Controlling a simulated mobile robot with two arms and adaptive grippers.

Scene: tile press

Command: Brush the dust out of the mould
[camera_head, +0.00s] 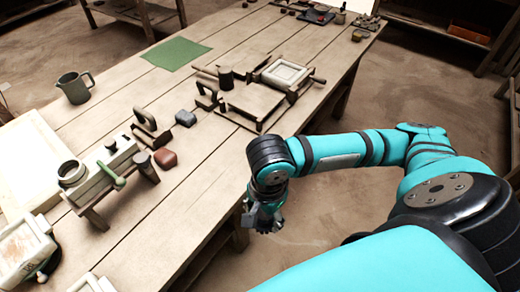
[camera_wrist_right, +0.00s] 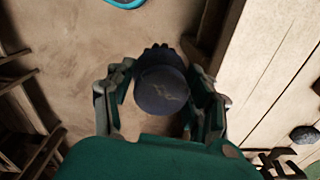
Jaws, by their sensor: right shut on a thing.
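My right gripper (camera_head: 264,216) hangs beside the near right edge of the table, over the floor. In the right wrist view, my right gripper (camera_wrist_right: 160,98) has its fingers on both sides of a dark round-topped brush (camera_wrist_right: 160,88) with a ragged, tufted far edge, and is shut on it. In the head view the brush is mostly hidden by the hand. The mould, seemingly the wooden frame with a pale square inside (camera_head: 285,74), sits on the table well beyond the gripper. Dust in it is too small to make out. My left gripper is not in view.
The long plank table (camera_head: 190,185) holds a wooden press board (camera_head: 254,101), a green cloth (camera_head: 177,54), a grey jug (camera_head: 75,88), a red block (camera_head: 165,159) and a stand with a metal ring (camera_head: 72,172). Bare planks lie between the gripper and the press board.

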